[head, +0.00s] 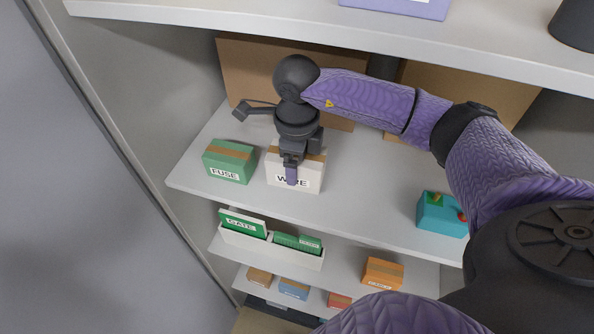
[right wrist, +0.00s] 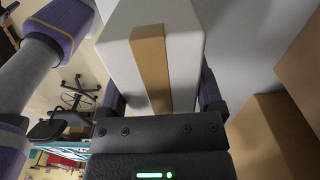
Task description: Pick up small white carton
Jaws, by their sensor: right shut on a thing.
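The small white carton (head: 308,183) with a tan tape strip and a label partly reading "WIRE" stands on the middle shelf. My right gripper (head: 291,172) reaches it from above and is shut on it, one finger in front of the label. In the right wrist view the white carton (right wrist: 182,50) fills the space between the two fingers (right wrist: 160,95), its tape strip facing the camera. I cannot tell whether the carton is lifted off the shelf. My left gripper is not in view.
A green FUSE box (head: 229,163) stands just left of the carton. A teal box (head: 440,216) is farther right. Large brown boxes (head: 235,65) stand behind. An upper shelf (head: 290,22) overhangs. Lower shelves hold a green GATE box (head: 243,225) and an orange box (head: 383,273).

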